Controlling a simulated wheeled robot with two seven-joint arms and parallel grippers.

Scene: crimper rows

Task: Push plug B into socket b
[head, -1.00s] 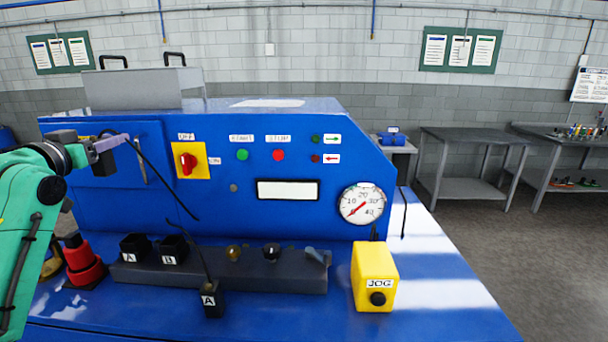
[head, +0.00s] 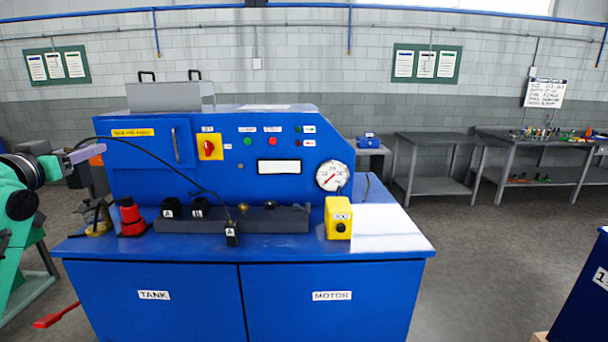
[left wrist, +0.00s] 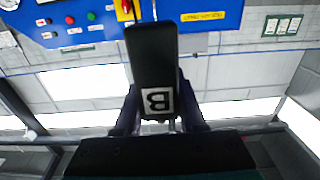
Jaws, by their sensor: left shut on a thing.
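Plug B is a black block with a white B label (left wrist: 158,100), upside down in the left wrist view. My left gripper (head: 84,153) is shut on it and holds it in the air, just left of the blue machine. In the head view the plug is hard to make out against dark things behind it. Socket b (head: 199,208) is the right one of two black sockets on the dark bar; the socket labelled A (head: 170,209) is beside it. The held plug is left of and above socket b, well apart from it. My right gripper is not in view.
Plug A (head: 232,236) stands in front of the dark bar (head: 290,222). A red stepped object (head: 131,218) stands left of the sockets. A yellow JOG box (head: 339,219) is to the right. A black cable arcs from near my left gripper across the panel.

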